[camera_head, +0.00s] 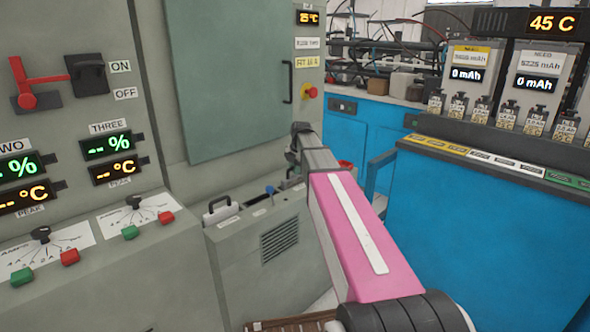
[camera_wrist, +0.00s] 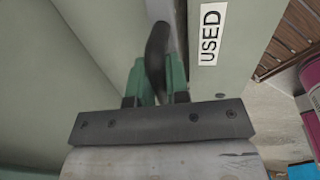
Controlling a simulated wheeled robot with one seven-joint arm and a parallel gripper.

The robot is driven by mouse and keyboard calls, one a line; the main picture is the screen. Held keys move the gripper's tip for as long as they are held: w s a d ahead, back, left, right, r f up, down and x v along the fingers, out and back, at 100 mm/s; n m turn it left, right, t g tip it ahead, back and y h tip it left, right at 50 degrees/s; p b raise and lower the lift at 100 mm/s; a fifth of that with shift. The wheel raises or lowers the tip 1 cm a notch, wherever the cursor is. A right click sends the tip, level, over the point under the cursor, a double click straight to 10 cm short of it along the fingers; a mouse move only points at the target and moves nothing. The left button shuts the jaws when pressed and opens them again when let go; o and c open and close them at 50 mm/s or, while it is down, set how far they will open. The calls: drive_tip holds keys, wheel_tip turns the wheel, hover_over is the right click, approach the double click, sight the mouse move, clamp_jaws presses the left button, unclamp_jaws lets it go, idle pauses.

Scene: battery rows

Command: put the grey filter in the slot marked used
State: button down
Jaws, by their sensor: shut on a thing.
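In the wrist view my gripper (camera_wrist: 157,75) has its green fingers closed on the black handle (camera_wrist: 157,45) of the grey filter. The filter's body is mostly hidden by the handle and fingers, so I cannot tell how deep it sits. A white label reading USED (camera_wrist: 209,33) is on the grey surface just right of the handle. In the head view my arm reaches over the low grey cabinet (camera_head: 235,250), and the gripper's fingertips are hard to make out there.
A tall grey panel with a green door (camera_head: 235,75) rises behind. A blue bench (camera_head: 470,215) with battery displays stands at right. A slatted wooden surface (camera_wrist: 292,40) lies beyond the label.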

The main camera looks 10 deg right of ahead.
drive_tip(key=shift+f, duration=0.15)
drive_tip(key=c, duration=1.1)
unclamp_jaws()
wheel_tip(320, 180, up, 12)
drive_tip(key=s+d, duration=0.1)
drive_tip(key=s, duration=0.1)
drive_tip(key=shift+d, duration=0.15)
